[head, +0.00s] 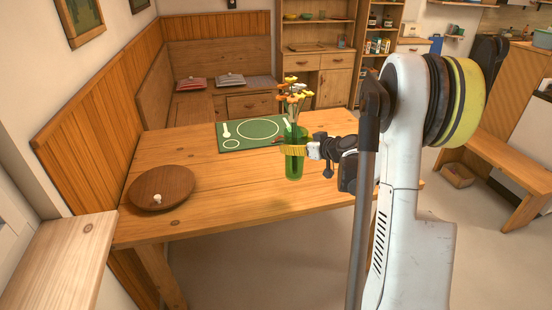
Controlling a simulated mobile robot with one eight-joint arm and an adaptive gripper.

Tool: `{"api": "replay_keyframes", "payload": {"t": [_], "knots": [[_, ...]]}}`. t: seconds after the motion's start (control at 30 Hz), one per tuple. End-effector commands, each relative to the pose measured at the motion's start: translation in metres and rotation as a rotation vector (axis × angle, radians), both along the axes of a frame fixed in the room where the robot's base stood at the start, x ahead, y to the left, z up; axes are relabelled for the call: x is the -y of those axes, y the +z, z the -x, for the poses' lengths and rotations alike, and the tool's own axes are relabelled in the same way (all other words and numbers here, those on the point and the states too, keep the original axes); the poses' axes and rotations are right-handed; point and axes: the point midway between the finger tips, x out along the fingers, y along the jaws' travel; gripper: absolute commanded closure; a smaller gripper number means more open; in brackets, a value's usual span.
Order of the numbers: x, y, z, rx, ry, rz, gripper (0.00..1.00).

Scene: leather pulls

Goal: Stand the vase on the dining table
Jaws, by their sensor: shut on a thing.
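The vase (294,168) is green, see-through glass with yellow, orange and white flowers (293,92) in it. My gripper (293,150) is shut on the vase, with a yellow finger part across its upper body. The vase is upright. In the head view it shows in front of the wooden dining table (222,208), over its right half. I cannot tell whether its base touches the tabletop or hangs just above it. My arm comes in from the right and hides the table's right end.
A round wooden plate (176,188) with a small white thing on it lies at the table's left. A green mat (233,146) with printed white shapes lies at the back. The table's middle front is clear. A wooden bench (500,178) stands at the right.

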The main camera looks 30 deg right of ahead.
Motion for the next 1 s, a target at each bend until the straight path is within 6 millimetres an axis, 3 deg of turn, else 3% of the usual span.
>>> {"api": "replay_keyframes", "payload": {"t": [0.5, 0.77, 1.0], "knots": [[-0.07, -0.064, -0.073, 0.0, 0.003, 0.0, 0.7], [-0.079, -0.075, -0.083, 0.0, 0.001, -0.001, 0.7], [-0.079, -0.11, -0.083, 0.001, 0.0, -0.001, 0.7]]}}
